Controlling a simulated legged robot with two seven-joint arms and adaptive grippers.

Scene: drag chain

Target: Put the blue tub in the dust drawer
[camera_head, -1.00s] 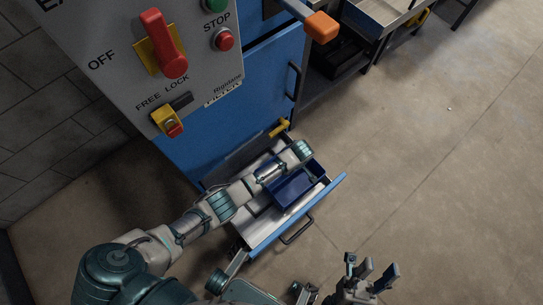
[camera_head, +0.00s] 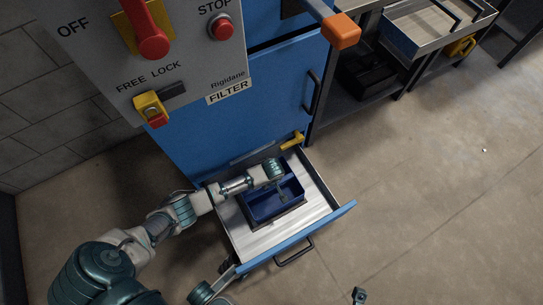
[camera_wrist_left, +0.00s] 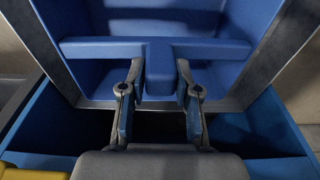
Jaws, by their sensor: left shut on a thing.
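The blue tub (camera_head: 262,208) is within the outline of the open dust drawer (camera_head: 318,197), toward its rear and middle. I cannot tell whether it touches the drawer floor. My left gripper (camera_head: 284,189) reaches over the tub from the left. In the left wrist view the gripper (camera_wrist_left: 160,100) is shut on the tub's blue handle tab (camera_wrist_left: 159,68), one finger on each side. Only a small tip of my right gripper (camera_head: 359,296) shows at the bottom edge, so its jaws are hidden.
The blue filter cabinet (camera_head: 270,95) stands behind the drawer, with a grey control panel (camera_head: 190,50) above left. A yellow lever (camera_head: 293,141) is at the drawer's rear corner. A metal bench (camera_head: 415,40) stands at upper right. The floor (camera_head: 430,190) at right is clear.

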